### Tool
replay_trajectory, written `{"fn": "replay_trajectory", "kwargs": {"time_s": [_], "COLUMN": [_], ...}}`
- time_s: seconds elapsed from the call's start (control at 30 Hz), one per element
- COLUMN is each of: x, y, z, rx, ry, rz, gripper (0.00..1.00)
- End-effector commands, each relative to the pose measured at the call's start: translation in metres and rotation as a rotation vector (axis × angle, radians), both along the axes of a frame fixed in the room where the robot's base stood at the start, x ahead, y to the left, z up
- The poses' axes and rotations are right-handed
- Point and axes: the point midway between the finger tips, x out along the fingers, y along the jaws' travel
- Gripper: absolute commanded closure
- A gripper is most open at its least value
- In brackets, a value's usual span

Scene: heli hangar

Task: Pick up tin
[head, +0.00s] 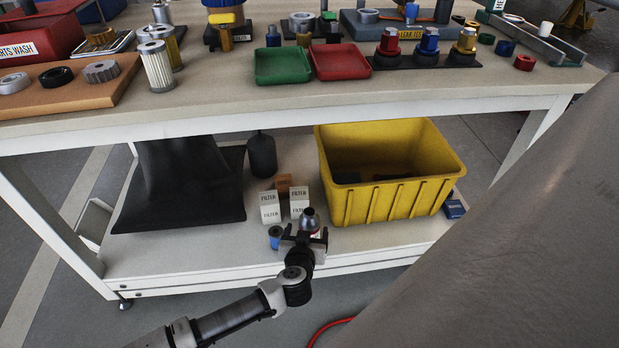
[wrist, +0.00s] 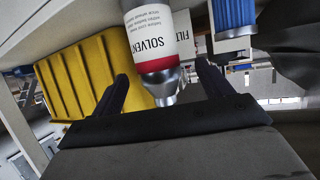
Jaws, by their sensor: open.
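The tin (wrist: 160,38) has a white label reading SOLVENT, a red band and a silver cone-shaped top. It shows upside down in the wrist view. In the head view its silver top (head: 309,217) shows on the lower shelf, with its lower part mostly hidden by my gripper. My gripper (head: 304,238) is open at the shelf's front edge. In the wrist view its two fingers (wrist: 165,84) stand either side of the cone end, with gaps on both sides. The label part lies beyond the fingertips.
Several small FILTER boxes (head: 270,208) and a blue cylinder (head: 276,238) stand left of the tin. A yellow bin (head: 390,200) stands to its right. The workbench top (head: 230,105) overhangs the lower shelf (head: 165,250).

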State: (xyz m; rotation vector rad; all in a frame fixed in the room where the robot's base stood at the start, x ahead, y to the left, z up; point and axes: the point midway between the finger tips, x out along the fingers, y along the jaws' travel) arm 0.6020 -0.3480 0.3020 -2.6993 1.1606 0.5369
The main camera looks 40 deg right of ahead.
Motion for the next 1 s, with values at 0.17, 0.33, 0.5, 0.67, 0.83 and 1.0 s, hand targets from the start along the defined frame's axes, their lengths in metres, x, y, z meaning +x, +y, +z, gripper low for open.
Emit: {"fn": "replay_trajectory", "kwargs": {"time_s": [0.17,0.33,0.5,0.67,0.83,1.0], "x": [0.007,0.013,0.026,0.035,0.037,0.037], "y": [-0.008,-0.017,-0.032,-0.042,-0.044,-0.044], "z": [-0.004,-0.011,-0.020,-0.024,-0.024,-0.024], "rx": [0.000,0.001,0.002,0.001,-0.001,-0.001], "ry": [0.000,-0.003,-0.004,-0.001,0.001,0.001], "rz": [-0.001,-0.003,-0.003,-0.003,0.000,-0.001], "gripper": [0.22,0.22,0.22,0.22,0.22,0.28]}}
